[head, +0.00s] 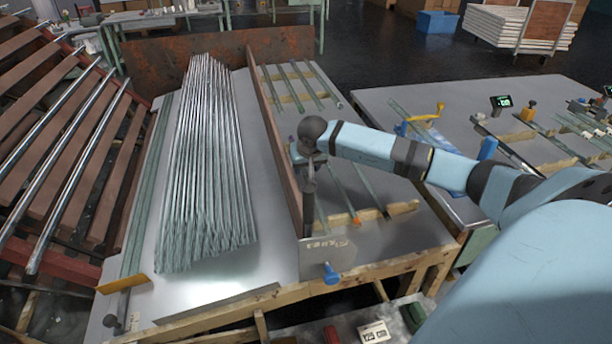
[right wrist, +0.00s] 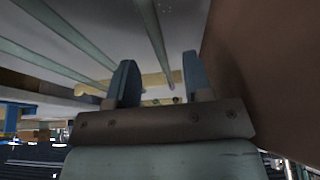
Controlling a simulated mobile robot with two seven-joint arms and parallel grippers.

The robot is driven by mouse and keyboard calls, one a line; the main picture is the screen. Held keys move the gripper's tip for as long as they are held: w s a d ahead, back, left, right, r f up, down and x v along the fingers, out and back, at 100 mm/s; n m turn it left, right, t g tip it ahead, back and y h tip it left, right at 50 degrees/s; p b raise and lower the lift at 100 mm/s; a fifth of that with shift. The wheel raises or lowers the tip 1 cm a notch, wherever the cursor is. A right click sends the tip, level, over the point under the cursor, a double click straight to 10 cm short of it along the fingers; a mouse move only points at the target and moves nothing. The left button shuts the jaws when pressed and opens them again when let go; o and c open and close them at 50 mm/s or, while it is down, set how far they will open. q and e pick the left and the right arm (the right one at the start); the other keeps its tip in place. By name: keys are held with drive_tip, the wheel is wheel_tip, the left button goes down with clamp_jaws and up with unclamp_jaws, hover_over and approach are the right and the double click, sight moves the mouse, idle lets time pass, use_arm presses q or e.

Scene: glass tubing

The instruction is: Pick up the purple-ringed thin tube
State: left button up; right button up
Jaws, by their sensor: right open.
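My right gripper (head: 309,185) points down beside the brown divider board, over the right-hand bay of the table. In the right wrist view its two blue-grey fingers (right wrist: 160,75) stand apart, with nothing clearly held between them. A thin glass tube (right wrist: 155,38) runs toward the gap between the fingers, and its near end has a faint purple tint. It looks like the purple-ringed tube, but I cannot make out a clear ring. In the head view the gripper mostly hides this spot. A neighbouring tube (head: 342,190) has an orange ring. My left gripper is out of view.
The brown divider (head: 273,140) stands close to the gripper, also filling the right of the wrist view (right wrist: 250,70). Wooden rests (head: 385,214) support the bay's tubes. A big bundle of glass tubes (head: 207,170) lies left of the divider. Another grey table (head: 460,115) stands right.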

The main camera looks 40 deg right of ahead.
sight(306, 175)
drive_tip(key=x, duration=0.4)
drive_tip(key=shift+s, duration=0.25)
drive_tip(key=shift+r, duration=0.1)
clamp_jaws()
